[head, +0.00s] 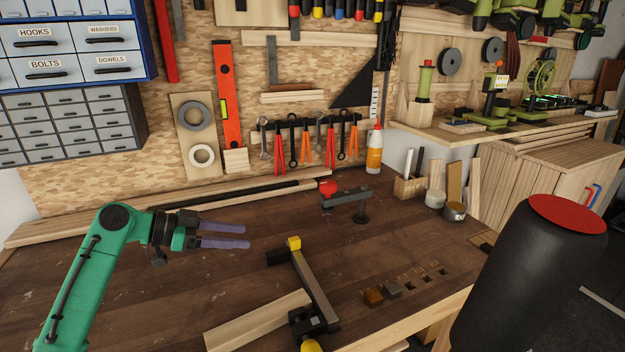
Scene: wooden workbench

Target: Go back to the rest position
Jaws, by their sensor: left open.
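My left gripper (222,235) is at the end of the green arm coming in from the left. Its two purple fingers point right and are apart, with nothing between them. It is over the left part of the wooden workbench (170,295), left of a clamp (315,285) with yellow ends. My right gripper is not in view.
The clamp lies by a pale board (258,320). Behind it stands a dark tool with a red knob (328,187). Two small blocks (373,296) sit near square holes at the front edge. A black cylinder with a red top (567,213) fills the right foreground.

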